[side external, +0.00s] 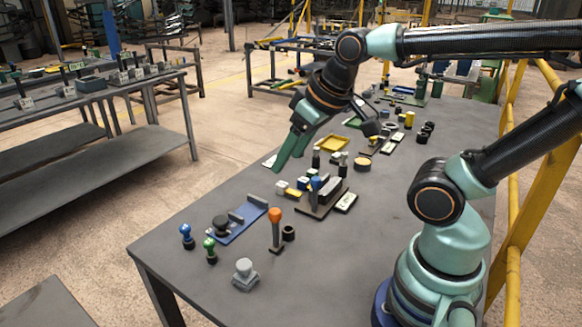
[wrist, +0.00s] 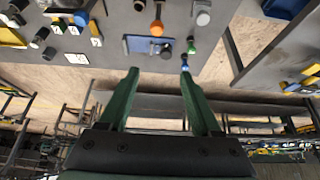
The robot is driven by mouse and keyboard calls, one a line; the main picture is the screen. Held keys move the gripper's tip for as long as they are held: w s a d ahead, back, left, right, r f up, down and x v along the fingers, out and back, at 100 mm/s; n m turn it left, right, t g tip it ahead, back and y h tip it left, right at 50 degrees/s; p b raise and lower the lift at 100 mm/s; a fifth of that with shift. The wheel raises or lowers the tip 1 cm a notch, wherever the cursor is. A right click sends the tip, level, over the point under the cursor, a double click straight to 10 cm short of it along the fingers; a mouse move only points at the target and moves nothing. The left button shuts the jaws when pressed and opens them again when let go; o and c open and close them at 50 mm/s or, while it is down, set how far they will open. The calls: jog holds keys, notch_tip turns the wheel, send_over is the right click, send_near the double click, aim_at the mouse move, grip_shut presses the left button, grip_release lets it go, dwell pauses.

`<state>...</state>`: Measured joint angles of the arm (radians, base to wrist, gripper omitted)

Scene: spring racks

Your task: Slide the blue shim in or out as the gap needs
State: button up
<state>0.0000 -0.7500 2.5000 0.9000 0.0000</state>
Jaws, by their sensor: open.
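A blue upright piece (side external: 316,184) stands in a dark block fixture (side external: 315,208) in the side view; I cannot tell for sure whether it is the shim. A blue piece also shows at the upper left of the wrist view (wrist: 80,17). A small blue block (side external: 302,184) lies just left of the fixture. A flat blue plate (side external: 238,228) with a black knob is nearer the table's front, and shows in the wrist view too. My gripper (side external: 289,165) is open and empty, above the table behind and left of the fixture. The gap is too small to make out.
An orange-topped post (side external: 275,226), a grey knob (side external: 245,274), a green knob (side external: 210,250) and a blue knob (side external: 187,236) stand near the front. A yellow tray (side external: 331,144) lies behind my gripper. The table's front right is mostly clear.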

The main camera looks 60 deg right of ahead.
jog(key=shift+w, duration=0.1)
jog(key=g, duration=0.6)
send_over(303, 179)
notch_tip(303, 179, down, 12)
notch_tip(303, 179, down, 12)
jog(key=shift+r, duration=0.25)
grip_shut()
dwell(0.9)
